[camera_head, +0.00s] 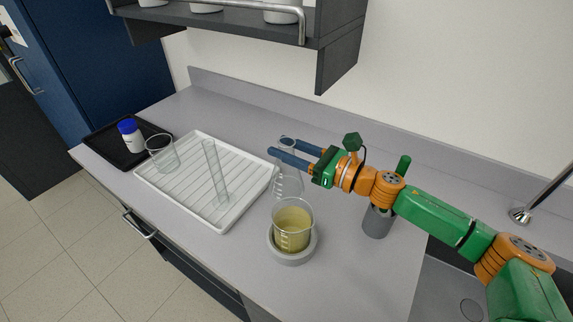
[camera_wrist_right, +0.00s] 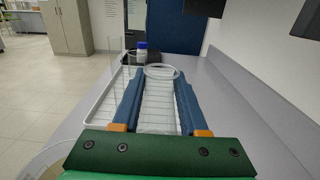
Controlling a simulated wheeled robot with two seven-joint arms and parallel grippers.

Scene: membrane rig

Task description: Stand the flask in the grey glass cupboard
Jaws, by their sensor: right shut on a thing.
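The clear glass flask (camera_head: 288,186) is upright, with its body behind the beaker in the head view. My right gripper (camera_head: 277,147) is shut on its neck, one blue finger on each side. In the right wrist view the round glass rim (camera_wrist_right: 162,72) shows between the fingertips of the right gripper (camera_wrist_right: 160,74). I cannot tell whether the flask's base touches the bench. A dark grey wall cupboard (camera_head: 338,62) with a front rail hangs above the bench at the top, partly cut off. My left gripper is not in view.
A beaker of yellow liquid (camera_head: 293,230) stands on a round grey base (camera_head: 291,256) near the flask. A blue-capped bottle (camera_head: 131,137) stands on a black tray (camera_head: 101,146). A grey container (camera_head: 377,222) stands beneath my right arm.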

